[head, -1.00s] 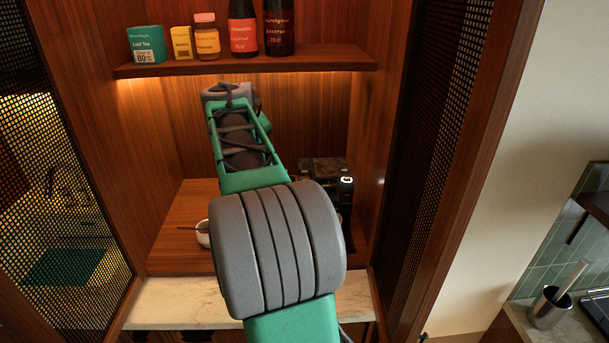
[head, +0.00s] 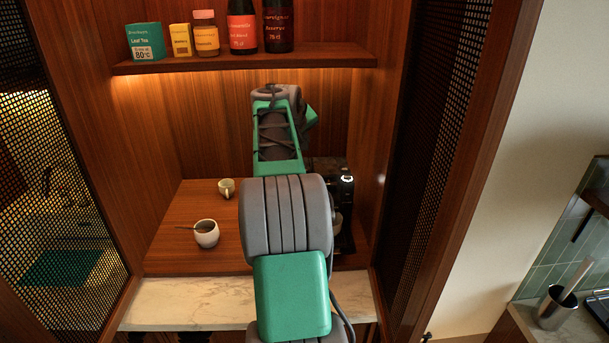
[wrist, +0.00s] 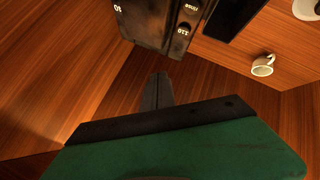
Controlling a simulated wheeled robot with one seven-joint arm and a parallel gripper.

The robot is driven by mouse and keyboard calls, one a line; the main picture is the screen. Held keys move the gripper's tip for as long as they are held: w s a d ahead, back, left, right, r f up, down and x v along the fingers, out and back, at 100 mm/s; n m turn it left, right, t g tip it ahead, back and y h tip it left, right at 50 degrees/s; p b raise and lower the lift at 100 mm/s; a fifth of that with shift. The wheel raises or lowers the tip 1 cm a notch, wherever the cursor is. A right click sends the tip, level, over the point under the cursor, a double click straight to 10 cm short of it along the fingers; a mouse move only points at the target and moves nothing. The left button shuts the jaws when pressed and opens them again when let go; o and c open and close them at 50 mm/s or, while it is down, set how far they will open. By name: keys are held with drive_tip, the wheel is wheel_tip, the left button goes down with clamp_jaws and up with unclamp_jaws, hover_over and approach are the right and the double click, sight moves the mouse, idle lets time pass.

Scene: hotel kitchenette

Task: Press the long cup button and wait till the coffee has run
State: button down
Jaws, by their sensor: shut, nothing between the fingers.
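The black coffee machine (head: 346,195) stands at the right of the niche, mostly hidden behind my arm in the head view. The head view hides the fingers behind my arm. No running coffee can be seen.
A white cup with a spoon (head: 206,234) and a small pale cup (head: 227,188) stand on the wooden counter (head: 175,245), left of my arm. A shelf (head: 240,60) with boxes, a jar and bottles hangs above. Perforated side panels (head: 440,130) flank the niche.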

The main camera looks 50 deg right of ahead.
wheel_tip(320, 180, down, 6)
drive_tip(key=b, duration=0.4)
drive_tip(key=shift+r, duration=0.1)
drive_tip(key=shift+f+b, duration=0.5)
drive_tip(key=shift+f, duration=0.15)
idle(1.1)
drive_tip(key=shift+f, duration=0.4)
drive_tip(key=shift+f+b, duration=0.45)
idle(0.5)
drive_tip(key=shift+r+p, duration=0.75)
drive_tip(key=shift+r, duration=0.1)
